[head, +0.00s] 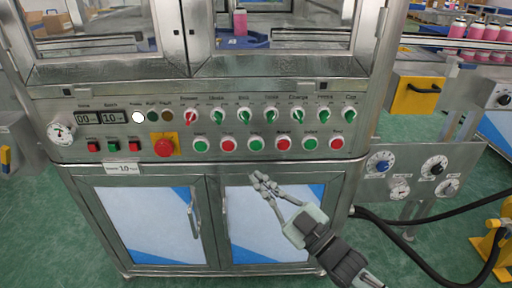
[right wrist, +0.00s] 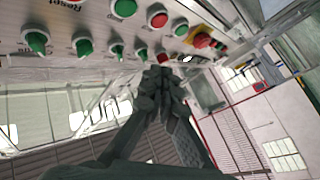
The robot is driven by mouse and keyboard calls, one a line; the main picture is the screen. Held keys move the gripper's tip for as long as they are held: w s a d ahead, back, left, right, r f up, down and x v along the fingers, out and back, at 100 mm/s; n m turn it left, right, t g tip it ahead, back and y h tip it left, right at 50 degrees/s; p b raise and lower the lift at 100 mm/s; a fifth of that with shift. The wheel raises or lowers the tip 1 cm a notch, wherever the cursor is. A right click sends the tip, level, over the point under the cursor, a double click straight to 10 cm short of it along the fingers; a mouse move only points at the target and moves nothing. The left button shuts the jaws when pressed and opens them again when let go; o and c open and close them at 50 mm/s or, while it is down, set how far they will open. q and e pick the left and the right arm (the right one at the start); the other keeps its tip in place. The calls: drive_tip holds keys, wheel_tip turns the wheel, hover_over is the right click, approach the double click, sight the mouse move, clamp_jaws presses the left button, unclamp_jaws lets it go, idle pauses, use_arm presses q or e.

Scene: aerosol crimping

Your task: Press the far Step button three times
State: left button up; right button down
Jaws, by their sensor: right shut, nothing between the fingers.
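The grey control panel (head: 120,115) carries a row of round green and red buttons, among them a green one in the middle (head: 256,144) and another green one further right (head: 310,144). Their small labels are too blurred for me to tell surely which is Step. My right gripper (head: 262,182) is shut and empty. It hangs below the button row, in front of the right cabinet door, touching no button. In the right wrist view its closed fingertips (right wrist: 162,80) point toward the panel, which appears upside down with green buttons (right wrist: 125,8) and knobs. My left gripper is not in view.
Selector knobs (head: 240,115) sit above the buttons, and a red mushroom button (head: 164,148) on yellow sits to their left. Door handles (head: 194,216) stick out below. A side plate with dials (head: 434,166) and black hoses is at right.

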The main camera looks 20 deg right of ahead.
sight(256, 145)
drive_tip(key=shift+r, duration=0.2)
use_arm(q)
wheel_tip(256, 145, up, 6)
drive_tip(key=b, duration=0.3)
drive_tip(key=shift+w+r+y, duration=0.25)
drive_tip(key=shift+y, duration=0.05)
use_arm(e)
drive_tip(key=shift+w+d, duration=0.4)
drive_tip(key=shift+w, duration=1)
drive_tip(key=shift+w+d, duration=0.4)
drive_tip(key=shift+w, duration=1)
drive_tip(key=shift+w+d, duration=0.4)
drive_tip(key=shift+w, duration=1)
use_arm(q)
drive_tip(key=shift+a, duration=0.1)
use_arm(e)
drive_tip(key=shift+w, duration=0.1)
drive_tip(key=shift+w+d, duration=0.1)
drive_tip(key=shift+w, duration=0.2)
